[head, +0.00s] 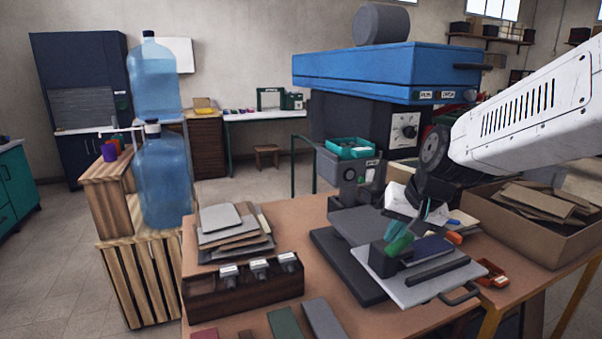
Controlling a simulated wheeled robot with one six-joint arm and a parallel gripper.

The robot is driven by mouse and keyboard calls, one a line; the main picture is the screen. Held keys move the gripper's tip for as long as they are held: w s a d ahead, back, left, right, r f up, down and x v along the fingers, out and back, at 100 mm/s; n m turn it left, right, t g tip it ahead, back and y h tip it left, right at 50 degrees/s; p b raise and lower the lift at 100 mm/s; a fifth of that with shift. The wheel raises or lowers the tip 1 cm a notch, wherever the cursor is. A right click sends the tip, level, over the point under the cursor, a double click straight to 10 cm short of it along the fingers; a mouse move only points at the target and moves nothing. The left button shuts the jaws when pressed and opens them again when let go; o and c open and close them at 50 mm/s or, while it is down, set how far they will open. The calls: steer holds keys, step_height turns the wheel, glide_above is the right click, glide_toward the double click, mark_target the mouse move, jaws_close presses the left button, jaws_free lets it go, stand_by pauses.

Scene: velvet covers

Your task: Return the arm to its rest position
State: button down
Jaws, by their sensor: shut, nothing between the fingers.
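My white arm (535,110) reaches in from the right edge. Its dark wrist points down over the worktable (310,215). My gripper (424,212) is shut and empty, just above and behind a light grey board with a handle (425,283). On that board are a dark block with a green piece (398,240), a dark blue piece (430,249) and a black bar (437,271). Whether the fingertips touch anything below cannot be told.
A blue-lidded machine (390,70) stands behind the arm. A cardboard box of brown sheets (515,245) is at the right. A wooden rack (245,290) and stacked sheets (232,238) are at the left. Water bottles (162,180) stand beyond the table. Free room lies above the table's left half.

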steer(key=s+d+n+g+h, duration=0.1)
steer(key=s+d, duration=0.1)
steer(key=s, duration=1.1)
steer(key=s+d+r+n+g+h, duration=0.1)
steer(key=s+d+g, duration=0.1)
steer(key=s, duration=1.1)
steer(key=shift+d+r+n, duration=0.2)
steer(key=shift+d+n, duration=0.1)
steer(key=shift+n, duration=0.1)
